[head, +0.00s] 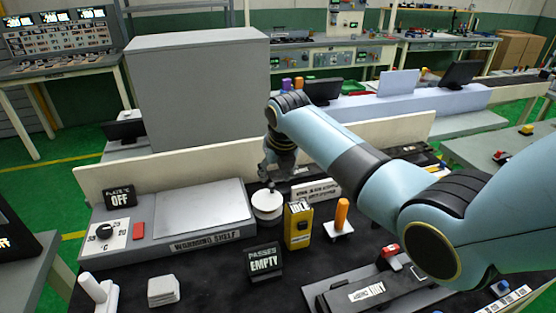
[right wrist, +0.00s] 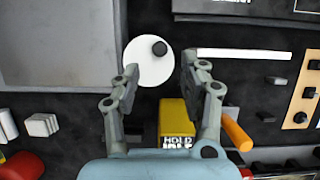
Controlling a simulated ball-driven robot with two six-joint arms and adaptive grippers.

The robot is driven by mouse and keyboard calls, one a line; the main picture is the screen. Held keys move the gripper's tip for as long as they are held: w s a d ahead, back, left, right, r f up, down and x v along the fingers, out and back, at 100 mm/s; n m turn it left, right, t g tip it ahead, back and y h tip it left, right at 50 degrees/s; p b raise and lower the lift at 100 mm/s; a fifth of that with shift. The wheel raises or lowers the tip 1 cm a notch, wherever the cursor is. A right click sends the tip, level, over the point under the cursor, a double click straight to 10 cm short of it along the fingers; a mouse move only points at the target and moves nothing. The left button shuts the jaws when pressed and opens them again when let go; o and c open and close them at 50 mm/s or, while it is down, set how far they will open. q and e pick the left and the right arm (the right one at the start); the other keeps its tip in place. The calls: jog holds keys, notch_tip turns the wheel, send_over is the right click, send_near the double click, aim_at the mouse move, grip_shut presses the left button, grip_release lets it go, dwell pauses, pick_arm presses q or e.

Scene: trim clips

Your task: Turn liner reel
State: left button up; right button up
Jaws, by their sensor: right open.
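The liner reel (head: 267,207) is a white round drum on the dark bench, just right of the warming shelf. In the right wrist view its white disc (right wrist: 140,67) carries a black off-centre knob (right wrist: 160,48). My right gripper (head: 268,178) is above the reel, pointing down. In the right wrist view its open fingers (right wrist: 159,68) spread on both sides of the disc's near right part, with nothing held between them. Whether the fingertips touch the reel cannot be told. My left gripper is not in view.
A yellow box marked IDLE (head: 298,226) and an orange upright handle (head: 342,213) stand right of the reel. The warming shelf (head: 200,240) is on the left. A black PASSES EMPTY sign (head: 264,261) is in front. A low cream wall (head: 130,178) runs behind.

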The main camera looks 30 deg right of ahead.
jog(key=v, duration=0.6)
jog(key=shift+s+r, duration=0.1)
